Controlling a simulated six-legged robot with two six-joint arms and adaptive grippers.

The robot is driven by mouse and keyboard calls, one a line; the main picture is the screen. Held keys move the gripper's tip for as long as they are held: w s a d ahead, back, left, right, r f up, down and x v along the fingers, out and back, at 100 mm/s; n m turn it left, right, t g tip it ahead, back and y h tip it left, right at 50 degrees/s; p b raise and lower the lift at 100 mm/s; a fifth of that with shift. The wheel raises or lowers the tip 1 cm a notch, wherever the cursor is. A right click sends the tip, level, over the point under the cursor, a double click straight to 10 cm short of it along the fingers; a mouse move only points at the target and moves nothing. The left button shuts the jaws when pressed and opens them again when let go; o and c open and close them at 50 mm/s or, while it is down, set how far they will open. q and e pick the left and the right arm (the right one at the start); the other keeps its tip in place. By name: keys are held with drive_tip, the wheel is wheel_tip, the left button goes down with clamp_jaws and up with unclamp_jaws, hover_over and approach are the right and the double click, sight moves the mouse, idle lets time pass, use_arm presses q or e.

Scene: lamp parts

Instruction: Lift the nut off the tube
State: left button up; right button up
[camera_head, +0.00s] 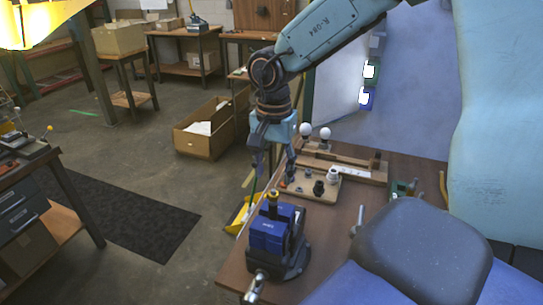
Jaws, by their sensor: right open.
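A blue vise (268,238) stands near the left edge of the workbench. A thin upright tube (272,208) rises at the vise, with a small brass-coloured piece (272,194) at its top. This may be the nut, but it is too small to be sure. My right gripper (273,178) points down from the arm above, just over the tube top. Its two fingers are spread apart, with nothing visible between them. Whether the fingertips are level with the nut is hard to tell. My left gripper is not in view.
A wooden board (312,187) with small lamp parts lies behind the vise on the workbench (336,235). Two white bulbs (315,131) stand at the back. A cardboard box (205,140) sits on the floor.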

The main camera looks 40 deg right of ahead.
sight(274, 191)
drive_tip(key=f, duration=0.5)
drive_tip(key=shift+w+d+f, duration=0.2)
drive_tip(key=shift+w+f, duration=0.05)
drive_tip(key=shift+s+a+r, duration=0.25)
drive_tip(key=shift+s, duration=0.15)
drive_tip(key=shift+c, duration=0.9)
drive_tip(key=shift+w+d+f, duration=0.25)
drive_tip(key=shift+w+d, duration=0.05)
drive_tip(key=shift+w, duration=0.1)
drive_tip(key=c, duration=0.5)
drive_tip(key=shift+s+a+r, duration=0.15)
drive_tip(key=shift+s, duration=0.1)
clamp_jaws()
drive_tip(key=shift+o, duration=0.4)
unclamp_jaws()
drive_tip(key=shift+w, duration=0.15)
clamp_jaws()
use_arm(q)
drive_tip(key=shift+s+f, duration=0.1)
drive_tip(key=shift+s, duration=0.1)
